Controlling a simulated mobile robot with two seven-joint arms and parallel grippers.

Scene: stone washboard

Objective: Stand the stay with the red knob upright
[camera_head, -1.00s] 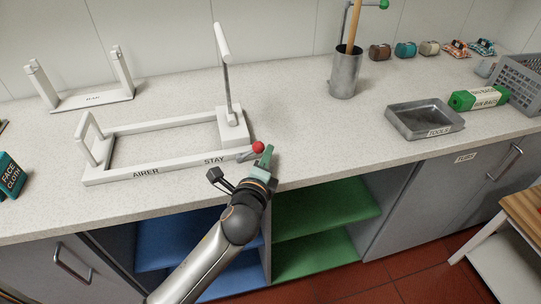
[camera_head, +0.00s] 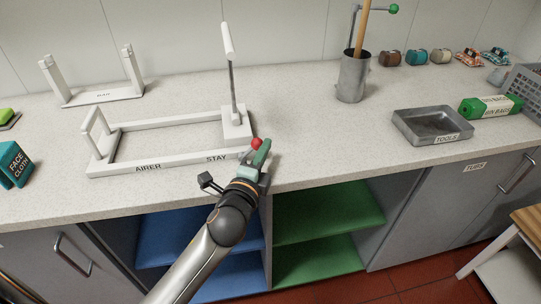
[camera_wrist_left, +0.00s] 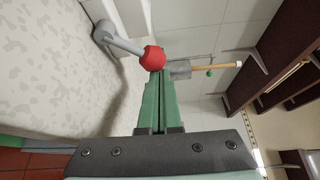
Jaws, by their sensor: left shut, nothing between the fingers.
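The stay (camera_wrist_left: 118,40) is a short grey bar with a red knob (camera_head: 257,143) at its end. It lies low at the front right corner of the white airer frame (camera_head: 180,161), by the word STAY. My left gripper (camera_head: 262,150) is shut and empty, with its green fingertips right beside the knob. In the left wrist view the red knob (camera_wrist_left: 153,58) sits at the tips of the closed green fingers (camera_wrist_left: 158,88); I cannot tell whether they touch. In the head view the gripper partly covers the stay's end. My right gripper is not in view.
A rod with a white grip (camera_head: 227,40) stands up from the airer's right block. A white rack (camera_head: 98,96) stands behind left. A metal pot (camera_head: 352,78), a tools tray (camera_head: 432,125) and green bin bags (camera_head: 490,106) are to the right. The counter between is clear.

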